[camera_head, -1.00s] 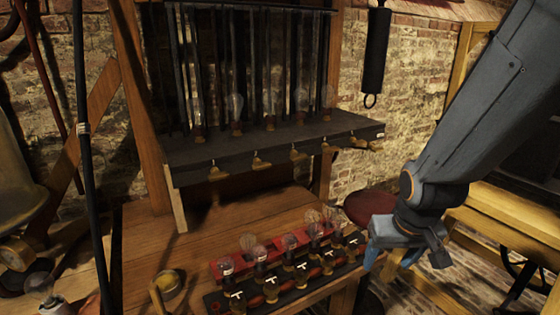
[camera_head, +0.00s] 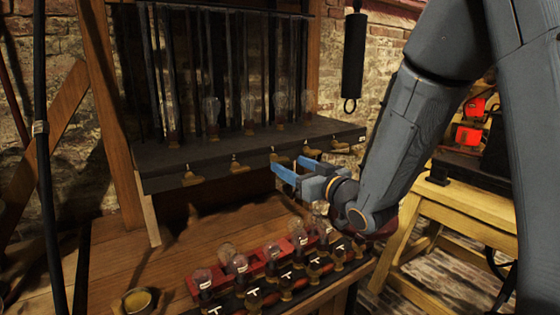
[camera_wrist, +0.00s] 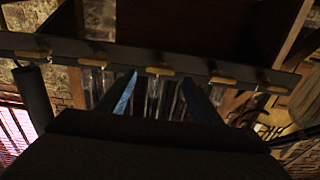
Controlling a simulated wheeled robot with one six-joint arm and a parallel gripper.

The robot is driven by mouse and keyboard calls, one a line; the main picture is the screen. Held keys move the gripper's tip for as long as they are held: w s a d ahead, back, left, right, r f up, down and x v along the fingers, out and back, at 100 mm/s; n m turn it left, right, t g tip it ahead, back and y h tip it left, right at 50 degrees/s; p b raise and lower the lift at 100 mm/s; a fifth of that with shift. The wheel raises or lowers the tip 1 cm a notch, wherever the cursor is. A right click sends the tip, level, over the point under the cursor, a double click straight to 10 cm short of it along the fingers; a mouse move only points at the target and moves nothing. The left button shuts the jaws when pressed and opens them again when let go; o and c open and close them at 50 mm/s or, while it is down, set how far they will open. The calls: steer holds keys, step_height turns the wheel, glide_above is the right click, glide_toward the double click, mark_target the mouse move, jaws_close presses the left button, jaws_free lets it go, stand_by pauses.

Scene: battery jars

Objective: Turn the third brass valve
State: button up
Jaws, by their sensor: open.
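Several brass valves line the front edge of a dark shelf. The third valve (camera_head: 280,158) is the middle one, just beyond my gripper (camera_head: 286,164). In the wrist view the third valve (camera_wrist: 160,71) lies crosswise, between and a little beyond the fingertips of my gripper (camera_wrist: 160,80). My gripper is open, with blue fingers apart and nothing between them. I cannot tell whether a finger touches the valve. The second valve (camera_head: 238,167) and fourth valve (camera_head: 311,150) sit on either side of it.
Glass bulbs (camera_head: 249,112) and dark upright rods stand on the shelf (camera_head: 200,155). Below my gripper, a red rack (camera_head: 255,264) holds bulbs on the wooden bench (camera_head: 120,262). A dark hanging cylinder (camera_head: 354,58) is at the upper right.

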mark_target(282, 160)
steer(key=shift+p+x, duration=0.7)
steer(key=shift+x, duration=2.5)
steer(key=c, duration=1.1)
steer(key=shift+o, duration=0.2)
